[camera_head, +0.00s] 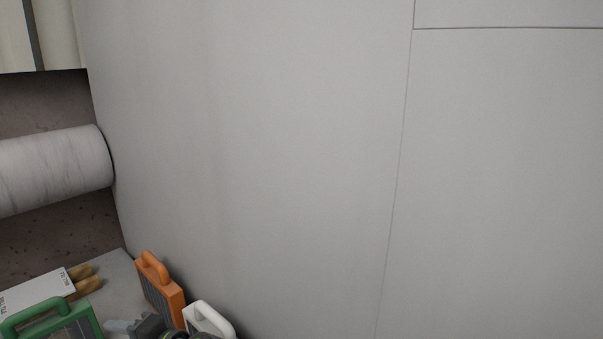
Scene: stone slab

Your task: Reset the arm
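Neither of my arms nor grippers can be made out in the head view. The view is mostly filled by a plain light grey wall panel (260,150) with thin dark seams at the right.
At the lower left, a grey surface (112,272) carries a green-handled case (50,322), an orange-handled case (160,290), a white-handled item (207,320), a white labelled box (38,290) and unclear dark grey items (150,326). A marble-patterned cylinder (55,168) juts in from the left.

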